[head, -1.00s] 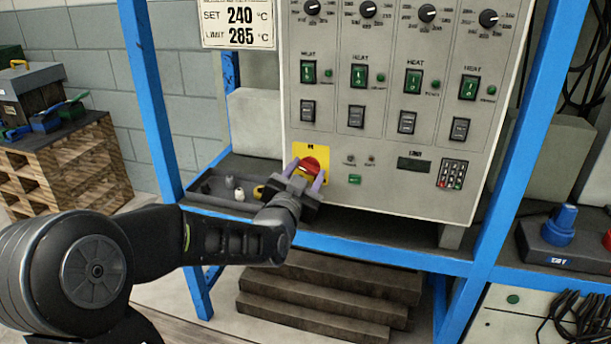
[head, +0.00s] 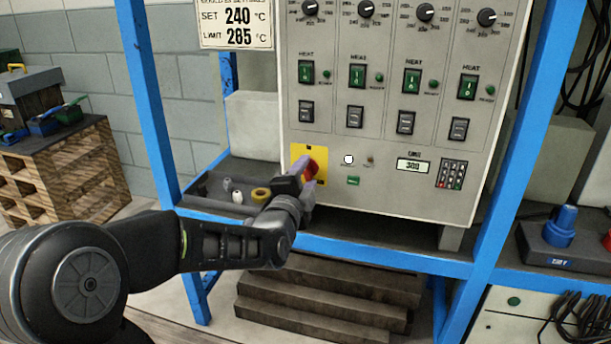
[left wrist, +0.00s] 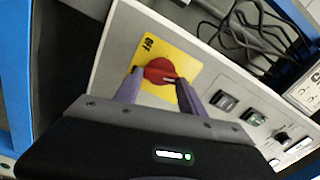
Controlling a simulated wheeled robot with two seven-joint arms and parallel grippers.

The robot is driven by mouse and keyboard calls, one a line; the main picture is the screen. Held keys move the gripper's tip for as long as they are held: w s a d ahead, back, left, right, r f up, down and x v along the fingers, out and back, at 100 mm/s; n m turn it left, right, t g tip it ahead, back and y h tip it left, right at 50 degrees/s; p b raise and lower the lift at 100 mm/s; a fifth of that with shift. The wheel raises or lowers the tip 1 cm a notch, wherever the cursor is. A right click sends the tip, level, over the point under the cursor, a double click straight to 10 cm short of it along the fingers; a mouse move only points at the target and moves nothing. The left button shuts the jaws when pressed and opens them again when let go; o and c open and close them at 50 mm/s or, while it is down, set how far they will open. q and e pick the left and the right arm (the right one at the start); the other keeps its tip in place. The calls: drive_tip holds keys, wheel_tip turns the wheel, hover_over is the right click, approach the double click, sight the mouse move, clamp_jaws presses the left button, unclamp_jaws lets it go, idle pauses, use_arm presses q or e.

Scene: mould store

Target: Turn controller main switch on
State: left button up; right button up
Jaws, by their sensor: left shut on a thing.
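The controller (head: 430,195) is a grey panel in a blue frame. Its main switch is a red rotary knob (head: 310,172) on a yellow plate (head: 298,153), low on the left. My left gripper (head: 309,178) is shut on the red knob, and its purple fingers sit on both sides of it. The left wrist view shows the same knob (left wrist: 159,69) between the fingertips (left wrist: 160,77), with partly readable lettering on the plate. A round white lamp (head: 348,159) is lit beside the plate, and the display (head: 413,166) reads 300. My right gripper is not seen.
Heater switches and dials fill the panel above. A dark tray (head: 215,206) with small parts, including a yellow ring (head: 261,195), lies left of the panel. A blue plug (head: 561,226) is at right.

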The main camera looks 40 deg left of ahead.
use_arm(q)
drive_tip(key=shift+m, duration=1.6)
drive_tip(key=o, duration=1.4)
drive_tip(key=shift+c, duration=0.2)
drive_tip(key=v, duration=0.7)
drive_tip(key=shift+s+d, duration=0.15)
drive_tip(key=shift+s, duration=0.25)
drive_tip(key=shift+f, duration=0.1)
